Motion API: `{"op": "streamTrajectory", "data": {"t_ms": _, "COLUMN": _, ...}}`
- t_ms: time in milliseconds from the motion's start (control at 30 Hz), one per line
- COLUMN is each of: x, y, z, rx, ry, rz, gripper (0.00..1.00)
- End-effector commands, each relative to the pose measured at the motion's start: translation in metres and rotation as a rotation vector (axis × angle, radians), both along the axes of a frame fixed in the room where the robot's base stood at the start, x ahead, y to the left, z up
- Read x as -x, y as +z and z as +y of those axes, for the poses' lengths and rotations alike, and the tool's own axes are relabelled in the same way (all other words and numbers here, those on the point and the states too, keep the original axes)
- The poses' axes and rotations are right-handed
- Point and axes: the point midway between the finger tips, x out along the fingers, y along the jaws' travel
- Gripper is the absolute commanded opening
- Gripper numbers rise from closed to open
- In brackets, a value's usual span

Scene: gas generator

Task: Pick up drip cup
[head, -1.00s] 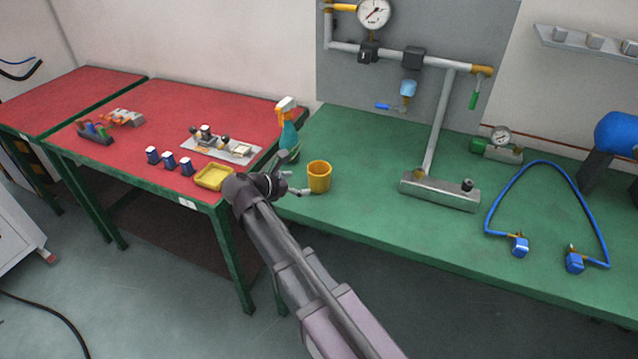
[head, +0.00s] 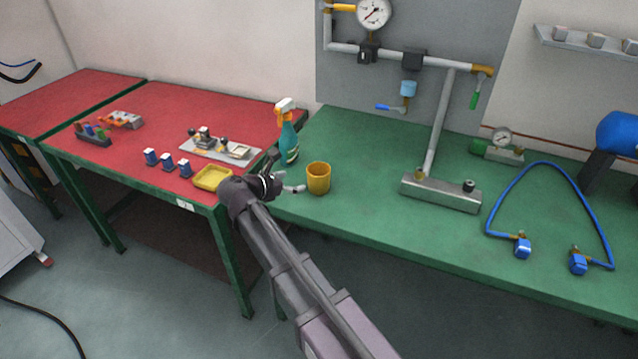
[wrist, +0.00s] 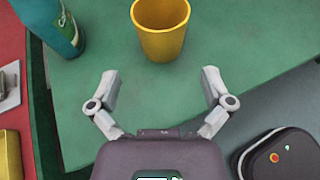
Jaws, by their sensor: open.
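The drip cup is a yellow, open-topped cup (head: 318,179) standing upright near the left end of the green table. In the wrist view the cup (wrist: 161,42) is at the top centre, with its mouth facing the camera. My gripper (head: 288,174) is just left of the cup in the head view, partly hidden by my own arm. In the wrist view my gripper (wrist: 160,80) has its two fingers spread wide, with nothing between them. The cup is ahead of the fingertips, apart from them.
A teal spray bottle (head: 288,143) with an orange and white head stands behind my gripper, close to the cup. A yellow tray (head: 212,178) lies on the red table's corner. A grey manifold block (head: 440,193) stands right of the cup. Green tabletop between them is clear.

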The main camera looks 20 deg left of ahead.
Motion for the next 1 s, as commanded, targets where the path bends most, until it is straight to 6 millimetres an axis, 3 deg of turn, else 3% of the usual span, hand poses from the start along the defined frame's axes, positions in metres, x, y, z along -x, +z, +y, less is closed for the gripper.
{"op": "streamTrajectory", "data": {"t_ms": 333, "x": -0.04, "y": -0.02, "z": -0.02, "rx": 0.0, "ry": -0.001, "rz": 0.0, "gripper": 1.0}}
{"op": "streamTrajectory", "data": {"t_ms": 1000, "x": -0.053, "y": -0.027, "z": -0.027, "rx": -0.001, "ry": 0.0, "rz": 0.0, "gripper": 1.0}}
